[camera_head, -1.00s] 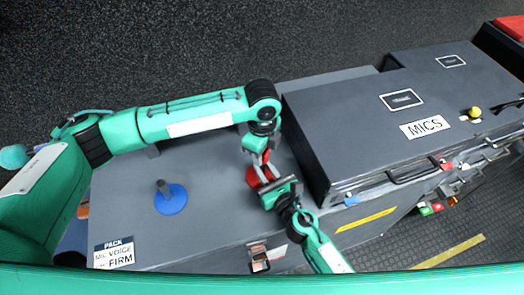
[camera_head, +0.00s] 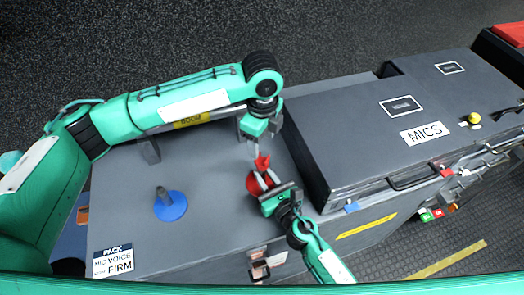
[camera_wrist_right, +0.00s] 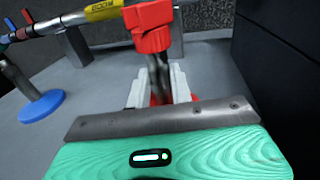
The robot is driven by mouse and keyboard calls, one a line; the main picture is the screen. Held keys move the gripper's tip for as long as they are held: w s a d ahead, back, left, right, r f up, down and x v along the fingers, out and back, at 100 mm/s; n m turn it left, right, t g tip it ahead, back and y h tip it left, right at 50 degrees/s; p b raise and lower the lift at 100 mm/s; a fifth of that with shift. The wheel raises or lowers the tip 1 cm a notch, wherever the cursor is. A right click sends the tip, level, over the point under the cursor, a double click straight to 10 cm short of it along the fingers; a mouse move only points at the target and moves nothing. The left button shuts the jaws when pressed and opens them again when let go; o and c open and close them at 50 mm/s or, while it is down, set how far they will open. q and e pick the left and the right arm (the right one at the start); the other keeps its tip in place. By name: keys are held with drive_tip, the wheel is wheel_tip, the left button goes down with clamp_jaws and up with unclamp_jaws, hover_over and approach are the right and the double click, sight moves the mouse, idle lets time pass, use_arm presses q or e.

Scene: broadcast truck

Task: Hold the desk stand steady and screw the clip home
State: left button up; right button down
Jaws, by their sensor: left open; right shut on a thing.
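The red desk stand (camera_head: 254,183) stands on the grey case top beside the raised case. Its grey post (camera_wrist_right: 158,72) shows in the right wrist view, with the red clip (camera_wrist_right: 152,27) at its top; the clip also shows in the head view (camera_head: 262,162). My right gripper (camera_head: 268,184) is shut on the post, below the clip. My left gripper (camera_head: 256,146) is open just above and behind the clip, apart from it as far as I can see. The clip's thread is hidden.
A blue-based stand (camera_head: 170,206) stands to the left. A pole with a yellow BOOM label (camera_head: 190,121) lies behind, partly under my left arm. The raised MICS case (camera_head: 360,130) closes off the right side. The case top between the two stands is clear.

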use_arm(q)
wheel_tip(320, 180, up, 4)
drive_tip(key=shift+f, duration=0.1)
use_arm(e)
drive_tip(key=c, duration=1.2)
unclamp_jaws()
drive_tip(key=shift+o, duration=0.2)
use_arm(q)
wheel_tip(320, 180, down, 4)
drive_tip(key=b, duration=0.4)
drive_tip(key=shift+f, duration=0.1)
use_arm(e)
drive_tip(key=v, duration=1.2)
drive_tip(key=shift+f, duration=0.15)
use_arm(q)
drive_tip(key=shift+f+b, duration=0.25)
drive_tip(key=shift+b, duration=0.05)
use_arm(e)
drive_tip(key=shift+v, duration=0.9)
use_arm(q)
drive_tip(key=shift+s, duration=0.1)
use_arm(e)
drive_tip(key=shift+s, duration=0.1)
